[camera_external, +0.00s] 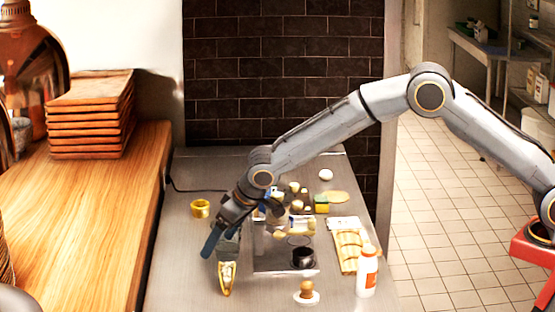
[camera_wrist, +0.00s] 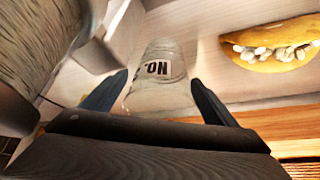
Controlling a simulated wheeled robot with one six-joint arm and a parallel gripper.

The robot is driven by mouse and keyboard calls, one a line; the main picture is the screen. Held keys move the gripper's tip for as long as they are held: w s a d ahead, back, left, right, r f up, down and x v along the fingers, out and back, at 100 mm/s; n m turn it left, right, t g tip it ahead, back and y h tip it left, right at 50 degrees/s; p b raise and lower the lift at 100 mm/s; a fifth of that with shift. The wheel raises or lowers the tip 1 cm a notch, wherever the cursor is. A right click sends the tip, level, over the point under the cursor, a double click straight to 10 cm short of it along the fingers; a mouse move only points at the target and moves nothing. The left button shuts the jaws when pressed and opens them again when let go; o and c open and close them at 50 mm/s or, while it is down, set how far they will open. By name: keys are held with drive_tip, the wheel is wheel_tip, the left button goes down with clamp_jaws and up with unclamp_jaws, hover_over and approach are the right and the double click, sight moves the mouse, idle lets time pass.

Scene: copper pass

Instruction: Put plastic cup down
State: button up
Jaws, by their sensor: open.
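My gripper (camera_wrist: 158,97) is open, with one dark blue finger on each side of the cup. A gap shows beside the right finger; whether the left finger touches the cup is unclear. In the external view my gripper (camera_external: 230,228) is low over the left part of the steel counter (camera_external: 175,270). The cup (camera_external: 229,248) shows there only as a greyish shape, partly hidden by the gripper. Its base contact is not clear.
A yellow filled shell (camera_wrist: 270,45) lies close by, also visible in the external view (camera_external: 227,279). A yellow ring-shaped item (camera_external: 201,208) is behind left. A dark bowl (camera_external: 303,258), a white bottle (camera_external: 367,272) and a wooden-topped item (camera_external: 306,292) stand right. The counter's front left is clear.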

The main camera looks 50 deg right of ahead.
drive_tip(key=shift+r, duration=0.1)
drive_tip(key=shift+r, duration=0.2)
drive_tip(key=b+v, duration=0.3)
drive_tip(key=v, duration=0.8)
drive_tip(key=shift+s+r, duration=0.25)
drive_tip(key=shift+r, duration=0.05)
drive_tip(key=shift+d, duration=0.1)
